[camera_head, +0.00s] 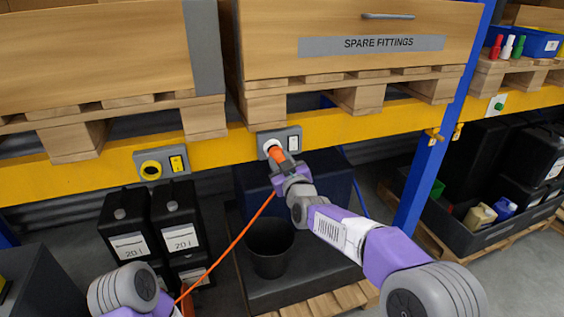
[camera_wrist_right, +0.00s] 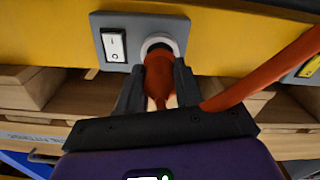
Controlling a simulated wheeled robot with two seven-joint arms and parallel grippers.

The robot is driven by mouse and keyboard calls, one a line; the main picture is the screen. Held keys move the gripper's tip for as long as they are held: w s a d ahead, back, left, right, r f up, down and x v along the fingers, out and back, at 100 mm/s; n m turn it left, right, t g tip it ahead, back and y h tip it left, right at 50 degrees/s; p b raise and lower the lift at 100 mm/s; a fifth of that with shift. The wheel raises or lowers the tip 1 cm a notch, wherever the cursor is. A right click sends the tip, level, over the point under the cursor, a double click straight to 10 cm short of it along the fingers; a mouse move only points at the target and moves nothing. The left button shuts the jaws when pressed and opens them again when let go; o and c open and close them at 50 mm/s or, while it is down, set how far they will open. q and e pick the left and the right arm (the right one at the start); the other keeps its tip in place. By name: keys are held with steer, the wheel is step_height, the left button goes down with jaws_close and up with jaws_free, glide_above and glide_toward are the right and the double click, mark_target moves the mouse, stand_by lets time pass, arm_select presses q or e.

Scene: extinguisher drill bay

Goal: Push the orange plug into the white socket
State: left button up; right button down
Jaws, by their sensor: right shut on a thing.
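The orange plug (camera_head: 276,154) is held in my right gripper (camera_head: 284,170), which is shut on it. The white socket (camera_head: 270,146) is a round ring on a grey plate fixed to the yellow beam. In the right wrist view the plug (camera_wrist_right: 165,77) lies between the two dark fingers (camera_wrist_right: 159,90), its front end at the white socket ring (camera_wrist_right: 159,44). The plug hides most of the socket opening, so I cannot tell how deep it sits. An orange cable (camera_head: 238,238) runs from the plug to the lower left. My left gripper is out of view.
A white rocker switch (camera_head: 293,143) sits beside the socket. Below are black canisters (camera_head: 180,222) and a black bin (camera_head: 270,245). A blue post (camera_head: 437,140) stands at right.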

steer(key=shift+f+b, duration=0.1)
steer(key=shift+b, duration=0.2)
stand_by(0.6)
steer(key=shift+p+x, duration=0.3)
steer(key=shift+x, duration=0.7)
stand_by(1.3)
steer(key=c, duration=0.7)
jaws_free()
steer(key=shift+w, duration=0.15)
steer(key=shift+b+v, duration=2.3)
steer(key=shift+v, duration=2.25)
